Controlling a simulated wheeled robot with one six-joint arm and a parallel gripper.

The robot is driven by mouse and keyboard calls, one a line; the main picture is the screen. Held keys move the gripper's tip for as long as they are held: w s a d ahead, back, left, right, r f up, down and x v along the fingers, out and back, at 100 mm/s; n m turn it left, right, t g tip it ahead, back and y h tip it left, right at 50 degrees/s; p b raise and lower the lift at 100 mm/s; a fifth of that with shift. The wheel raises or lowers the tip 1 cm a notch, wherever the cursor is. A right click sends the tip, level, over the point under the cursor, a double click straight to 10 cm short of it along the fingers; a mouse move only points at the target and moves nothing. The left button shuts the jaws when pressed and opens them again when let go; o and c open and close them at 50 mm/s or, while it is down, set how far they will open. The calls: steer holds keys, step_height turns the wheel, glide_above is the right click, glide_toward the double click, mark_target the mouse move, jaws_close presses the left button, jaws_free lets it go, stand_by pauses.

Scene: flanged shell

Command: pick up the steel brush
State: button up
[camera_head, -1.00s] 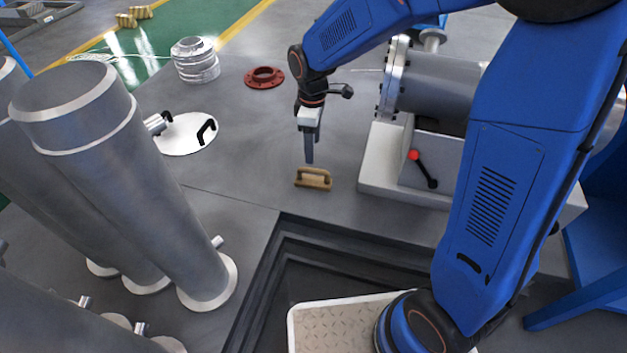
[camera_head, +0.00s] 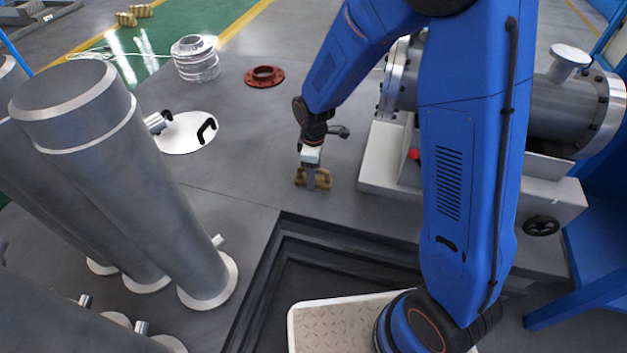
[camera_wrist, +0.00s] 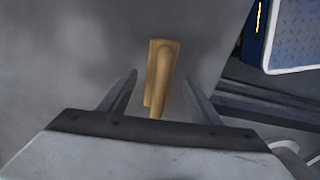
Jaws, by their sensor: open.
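The steel brush (camera_head: 322,180) is a small tan block with a raised handle, lying on the grey surface. In the head view my gripper (camera_head: 311,184) is right at the brush and covers its middle. In the wrist view the brush (camera_wrist: 160,75) stretches away from the gripper, its near end between the two fingers. My gripper (camera_wrist: 157,98) is open, with a finger on either side and visible gaps to the brush. The bristles are hidden from view.
A steel flanged shell (camera_head: 560,110) on a pale base stands just right of the brush. Tall grey cylinders (camera_head: 130,180) stand at the left. A stepped dark recess (camera_head: 262,290) lies in front. A white round plate (camera_head: 185,136) and red flange (camera_head: 264,76) lie behind left.

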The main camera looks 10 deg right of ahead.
steer(key=shift+f, duration=0.9)
steer(key=c, duration=1.2)
step_height(320, 180, up, 18)
steer(key=shift+r, duration=0.1)
steer(key=shift+o, duration=0.9)
